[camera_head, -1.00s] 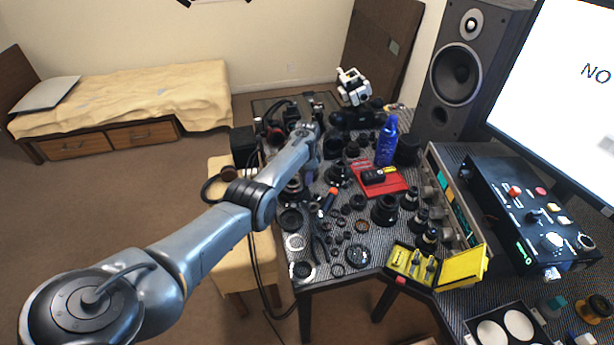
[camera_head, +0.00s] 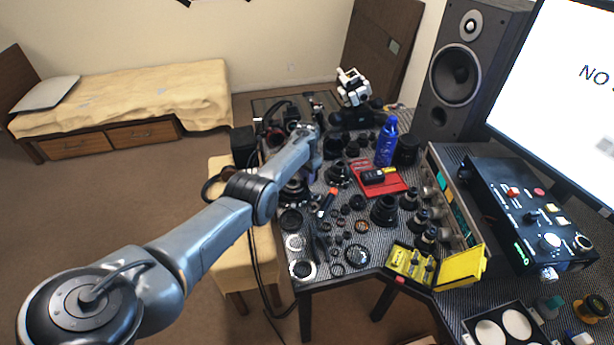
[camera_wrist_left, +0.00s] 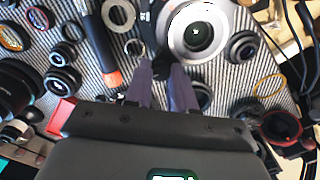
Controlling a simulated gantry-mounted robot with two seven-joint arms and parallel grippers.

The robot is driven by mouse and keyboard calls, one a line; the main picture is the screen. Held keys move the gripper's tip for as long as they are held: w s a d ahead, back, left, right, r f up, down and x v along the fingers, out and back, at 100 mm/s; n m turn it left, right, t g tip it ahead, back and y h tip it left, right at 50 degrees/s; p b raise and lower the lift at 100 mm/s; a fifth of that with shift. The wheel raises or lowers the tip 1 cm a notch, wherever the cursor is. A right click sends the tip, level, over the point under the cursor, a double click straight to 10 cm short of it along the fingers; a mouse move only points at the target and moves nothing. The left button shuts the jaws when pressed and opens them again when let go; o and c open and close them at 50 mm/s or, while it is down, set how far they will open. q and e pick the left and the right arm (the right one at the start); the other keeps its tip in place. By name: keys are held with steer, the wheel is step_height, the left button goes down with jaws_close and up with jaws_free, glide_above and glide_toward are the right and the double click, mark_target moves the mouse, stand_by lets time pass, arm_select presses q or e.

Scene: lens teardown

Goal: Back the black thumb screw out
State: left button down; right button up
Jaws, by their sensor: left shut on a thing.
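The black thumb screw (camera_wrist_left: 162,64) shows as a small dark shape between my left fingertips in the left wrist view, mostly hidden by them. It is beside a lens (camera_wrist_left: 197,33) with a broad pale grey ring and dark centre. My left gripper (camera_wrist_left: 163,78) is shut on the screw. In the head view my left gripper (camera_head: 314,165) is small and partly hidden by its own arm, over the left part of the table. Whether the screw has come free of the lens cannot be told. My right gripper is in neither view.
The striped table mat (camera_head: 340,285) is crowded with rings and lens parts. A red tray (camera_head: 398,183), a blue bottle (camera_head: 386,145) and a yellow case (camera_head: 462,268) stand farther right.

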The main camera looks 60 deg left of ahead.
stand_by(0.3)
arm_select(q)
steer(key=c, duration=0.9)
jaws_free()
steer(key=shift+c, duration=0.2)
steer(key=shift+r+p, duration=0.4)
steer(key=shift+r, duration=0.1)
step_height(320, 180, up, 10)
steer(key=p, duration=0.4)
steer(key=shift+f, duration=0.1)
